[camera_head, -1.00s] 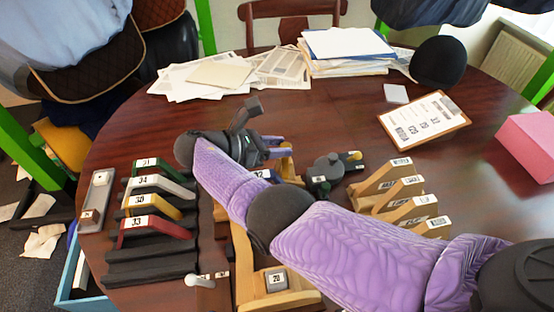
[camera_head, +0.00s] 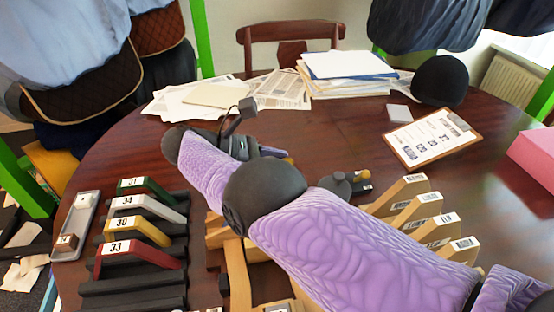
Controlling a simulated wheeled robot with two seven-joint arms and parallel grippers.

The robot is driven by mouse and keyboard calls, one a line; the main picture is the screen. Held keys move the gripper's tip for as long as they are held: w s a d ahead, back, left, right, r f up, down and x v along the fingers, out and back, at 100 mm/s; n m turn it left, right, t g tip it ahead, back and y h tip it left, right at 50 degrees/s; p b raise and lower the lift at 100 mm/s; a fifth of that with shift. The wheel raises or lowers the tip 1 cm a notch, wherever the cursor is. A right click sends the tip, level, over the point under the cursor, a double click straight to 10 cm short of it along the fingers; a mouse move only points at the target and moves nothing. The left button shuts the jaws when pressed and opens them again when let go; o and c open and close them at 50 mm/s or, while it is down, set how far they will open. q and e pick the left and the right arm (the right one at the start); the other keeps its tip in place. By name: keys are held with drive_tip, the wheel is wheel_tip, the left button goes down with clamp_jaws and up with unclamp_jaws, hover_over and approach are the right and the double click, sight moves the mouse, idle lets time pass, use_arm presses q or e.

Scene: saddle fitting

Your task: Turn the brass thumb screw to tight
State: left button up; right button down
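A small brass-coloured knob (camera_head: 364,174) shows at the right end of a dark fitting (camera_head: 340,185) on the table, right of centre. I cannot tell for certain that it is the thumb screw, or how tight it is. My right arm comes in from the lower right and crosses the middle of the table. My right gripper (camera_head: 272,153) is at its far end, left of and apart from the dark fitting. Its fingertips are mostly hidden by my own wrist and forearm. A wooden stand (camera_head: 235,275) is partly hidden under the arm. My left gripper is out of view.
Numbered gullet bars, including red 33 (camera_head: 140,254), sit in a black rack at left beside a grey tray (camera_head: 75,228). Several labelled wooden pieces (camera_head: 402,193) stand at right. A clipboard (camera_head: 428,137), papers and a black helmet (camera_head: 439,81) lie farther back.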

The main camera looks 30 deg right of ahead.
drive_tip(key=shift+c, duration=1.8)
unclamp_jaws()
drive_tip(key=shift+d, duration=0.1)
use_arm(q)
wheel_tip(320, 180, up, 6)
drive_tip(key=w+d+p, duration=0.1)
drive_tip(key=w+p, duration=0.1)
drive_tip(key=p, duration=0.4)
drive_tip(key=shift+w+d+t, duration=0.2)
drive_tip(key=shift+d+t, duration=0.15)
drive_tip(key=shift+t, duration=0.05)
use_arm(e)
wheel_tip(320, 180, up, 10)
